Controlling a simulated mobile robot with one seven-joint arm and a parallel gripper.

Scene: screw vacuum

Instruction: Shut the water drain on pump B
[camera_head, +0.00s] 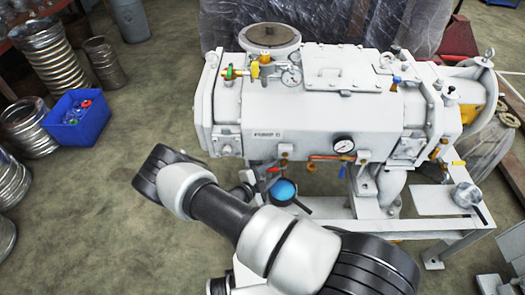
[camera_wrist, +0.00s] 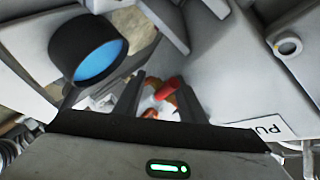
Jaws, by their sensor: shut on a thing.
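The white pump (camera_head: 320,105) stands on a frame in the head view. Its label is too small to read surely there; the wrist view shows only "PU". A small red drain handle (camera_head: 273,169) sits low under the pump's left end. In the wrist view the red handle (camera_wrist: 170,89) shows between the fingers of my gripper (camera_wrist: 158,92), with coppery fitting parts below it. The gripper is shut on the handle. The finger contact is partly hidden, and I cannot tell the valve's exact position. In the head view my arm hides most of the gripper.
A round blue-faced part (camera_head: 283,190) is close to the gripper; it also shows in the wrist view (camera_wrist: 97,60). A gauge (camera_head: 343,145) and copper pipe lie to the right. A blue crate (camera_head: 76,118) and metal hoses stand left, with open floor between.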

